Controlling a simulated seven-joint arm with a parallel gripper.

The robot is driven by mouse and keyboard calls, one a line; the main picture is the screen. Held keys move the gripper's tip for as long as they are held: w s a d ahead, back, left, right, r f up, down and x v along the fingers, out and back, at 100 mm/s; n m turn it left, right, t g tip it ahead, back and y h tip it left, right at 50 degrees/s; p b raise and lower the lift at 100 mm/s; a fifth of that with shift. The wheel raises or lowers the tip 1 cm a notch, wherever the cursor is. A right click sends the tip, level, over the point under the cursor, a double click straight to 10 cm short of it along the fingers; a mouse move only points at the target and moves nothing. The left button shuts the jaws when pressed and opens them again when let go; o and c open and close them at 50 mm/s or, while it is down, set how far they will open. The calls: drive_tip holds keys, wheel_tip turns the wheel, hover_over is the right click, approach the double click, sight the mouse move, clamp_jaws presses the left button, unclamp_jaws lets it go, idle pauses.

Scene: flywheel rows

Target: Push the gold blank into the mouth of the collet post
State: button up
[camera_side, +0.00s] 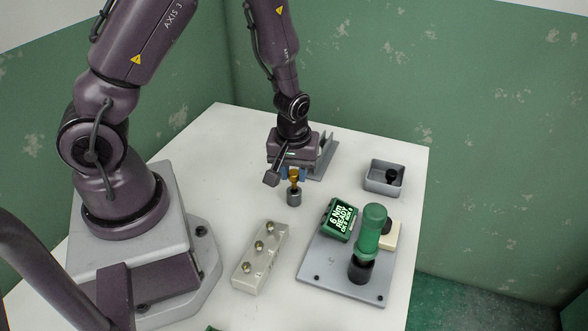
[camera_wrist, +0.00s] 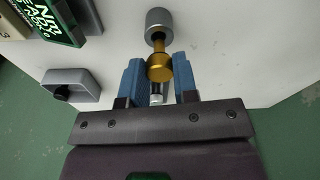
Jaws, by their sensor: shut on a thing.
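The gold blank (camera_side: 294,175) has a wide head and a narrower stem; it also shows in the wrist view (camera_wrist: 159,68). My gripper (camera_wrist: 160,75) has blue fingers, one on each side of the blank's head, and is shut on it. In the side view my gripper (camera_side: 293,173) is just above the collet post (camera_side: 294,199), a short grey cylinder standing on the table. In the wrist view the stem reaches the dark mouth of the post (camera_wrist: 158,20). I cannot tell how deep it sits. A silvery piece shows between the fingers below the head.
A pale block with brass knobs (camera_side: 248,275) stands front left. A grey plate (camera_side: 325,270) carries a green-handled tool (camera_side: 372,228) and a display (camera_side: 340,219) reading 6 Nm READY. A grey bin (camera_side: 376,188) holds a black part. A grey bracket (camera_side: 326,158) stands behind my gripper.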

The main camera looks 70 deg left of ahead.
sight(294, 173)
drive_tip(key=shift+f, duration=1.65)
drive_tip(key=o, duration=1)
drive_tip(key=shift+r, duration=0.1)
drive_tip(key=r, duration=0.4)
drive_tip(key=d+r, duration=0.1)
drive_tip(key=r, duration=0.3)
drive_tip(key=s+r, duration=0.1)
drive_tip(key=r, duration=0.3)
drive_tip(key=shift+d+r, duration=0.15)
drive_tip(key=shift+r, duration=0.25)
drive_tip(key=shift+c, duration=0.3)
